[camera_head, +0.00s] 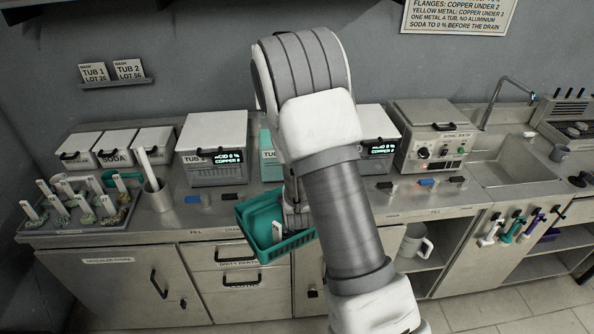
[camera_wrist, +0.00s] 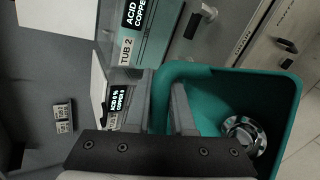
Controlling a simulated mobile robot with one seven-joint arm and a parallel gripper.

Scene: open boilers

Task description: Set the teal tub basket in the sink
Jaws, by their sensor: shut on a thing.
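The teal tub basket (camera_head: 290,245) hangs in front of the counter's front edge, a little left of the middle of the head view. My gripper (camera_head: 295,207) is shut on its wall near the rim. In the wrist view the basket (camera_wrist: 278,90) fills the right side, with a round metal part (camera_wrist: 243,133) inside. The sink (camera_head: 515,165) is a steel basin at the far right of the counter, well apart from the basket. My arm hides part of the basket's surroundings.
Tub 1 (camera_head: 212,150), a teal-fronted tub (camera_head: 270,160) and another tub (camera_head: 380,148) stand along the counter. The sonic bath (camera_head: 435,135) stands left of the sink, with a faucet (camera_head: 505,95) behind. A tray of tagged parts (camera_head: 80,212) and a steel cup (camera_head: 157,195) are at left.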

